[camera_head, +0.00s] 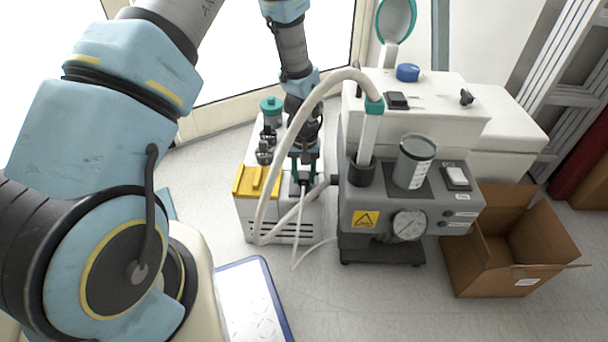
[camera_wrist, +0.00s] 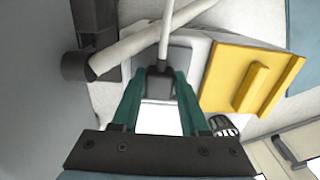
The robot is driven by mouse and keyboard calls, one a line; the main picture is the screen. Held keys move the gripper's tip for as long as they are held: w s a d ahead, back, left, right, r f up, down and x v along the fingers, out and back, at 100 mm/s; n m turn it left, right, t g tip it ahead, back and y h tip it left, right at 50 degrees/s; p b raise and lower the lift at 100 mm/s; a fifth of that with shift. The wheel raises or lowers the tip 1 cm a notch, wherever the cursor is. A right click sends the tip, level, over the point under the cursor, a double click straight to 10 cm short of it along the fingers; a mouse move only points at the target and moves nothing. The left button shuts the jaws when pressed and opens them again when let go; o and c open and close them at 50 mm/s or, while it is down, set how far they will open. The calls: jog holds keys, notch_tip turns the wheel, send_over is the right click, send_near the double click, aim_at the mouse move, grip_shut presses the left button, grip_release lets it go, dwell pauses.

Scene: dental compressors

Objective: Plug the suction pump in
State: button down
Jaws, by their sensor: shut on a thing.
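My gripper (camera_head: 302,180) is above the front part of a white unit with a yellow block (camera_head: 258,182), left of a grey unit with a gauge (camera_head: 408,224). In the wrist view my green fingers (camera_wrist: 160,76) are shut on a dark plug (camera_wrist: 159,86). A thin white cable (camera_wrist: 166,30) runs from the plug. The plug's front end is hidden. I cannot tell which unit is the suction pump.
A thick pale hose (camera_head: 286,165) arches from the grey unit down past my gripper. A teal-capped bottle (camera_head: 271,108) stands on the white unit. An open cardboard box (camera_head: 500,262) is at right.

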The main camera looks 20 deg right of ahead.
jog(key=shift+f, duration=0.45)
jog(key=shift+c, duration=1.7)
grip_release()
jog(key=shift+r, duration=0.1)
notch_tip(320, 180, up, 11)
jog(key=p, duration=0.3)
jog(key=shift+f, duration=0.2)
